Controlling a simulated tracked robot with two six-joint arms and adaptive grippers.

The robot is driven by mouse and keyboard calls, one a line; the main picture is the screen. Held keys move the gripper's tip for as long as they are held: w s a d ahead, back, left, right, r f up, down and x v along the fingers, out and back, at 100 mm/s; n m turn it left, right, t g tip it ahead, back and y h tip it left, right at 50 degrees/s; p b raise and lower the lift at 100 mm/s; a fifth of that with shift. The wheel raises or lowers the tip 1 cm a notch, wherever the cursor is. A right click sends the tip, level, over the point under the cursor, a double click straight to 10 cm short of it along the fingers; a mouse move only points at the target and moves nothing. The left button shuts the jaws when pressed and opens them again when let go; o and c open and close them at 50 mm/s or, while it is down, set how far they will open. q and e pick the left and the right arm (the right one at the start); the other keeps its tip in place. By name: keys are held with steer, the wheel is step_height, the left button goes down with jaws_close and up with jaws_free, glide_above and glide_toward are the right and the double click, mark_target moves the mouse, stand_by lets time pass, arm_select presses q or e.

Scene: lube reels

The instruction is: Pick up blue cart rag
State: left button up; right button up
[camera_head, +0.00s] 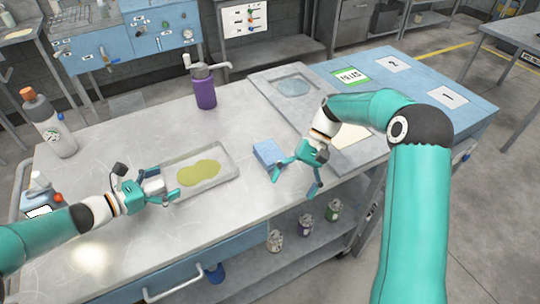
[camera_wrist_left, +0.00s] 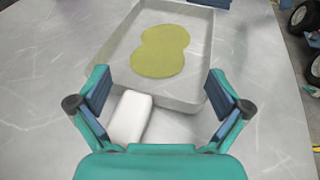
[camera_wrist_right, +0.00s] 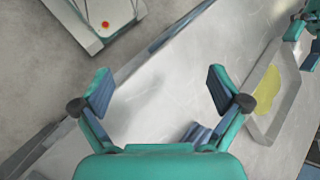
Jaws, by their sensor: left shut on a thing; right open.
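The folded blue rag (camera_head: 267,152) lies on the metal bench top, just left of my right gripper (camera_head: 296,178). In the right wrist view a blue striped piece of it (camera_wrist_right: 195,134) shows low, near the right finger. My right gripper is open and empty, its fingers spread. My left gripper (camera_head: 146,182) is at the near end of the shallow grey tray (camera_head: 236,160).
The tray holds a yellow-green puddle (camera_head: 199,173); a white block (camera_wrist_left: 130,118) is at its near end. A purple pump bottle (camera_head: 204,92) stands behind it. Several cans (camera_head: 305,224) stand on the lower shelf. The front middle bench is clear.

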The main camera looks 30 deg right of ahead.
mark_target(270, 152)
steer(key=w+r+n+h, duration=0.1)
steer(key=w, duration=0.1)
steer(key=w+r+n+h, duration=0.1)
steer(key=w, duration=0.1)
steer(key=w+r+n+h, duration=0.1)
steer(key=w+h, duration=0.1)
steer(key=shift+w+d+n+t, duration=0.25)
steer(key=shift+d+n+t, duration=0.05)
steer(key=shift+d+t, duration=0.1)
steer(key=w+r+n+t+h, duration=0.2)
steer(key=w+r+n+h, duration=0.15)
steer(key=w+r, duration=0.35)
steer(key=shift+m+h, duration=0.45)
steer(key=f, duration=1.1)
steer(key=shift+w+d+f, duration=0.2)
steer(key=shift+w+f, duration=0.05)
steer(key=shift+w, duration=0.15)
steer(key=c, duration=1.2)
step_height(270, 152, up, 10)
steer(key=shift+r, duration=0.1)
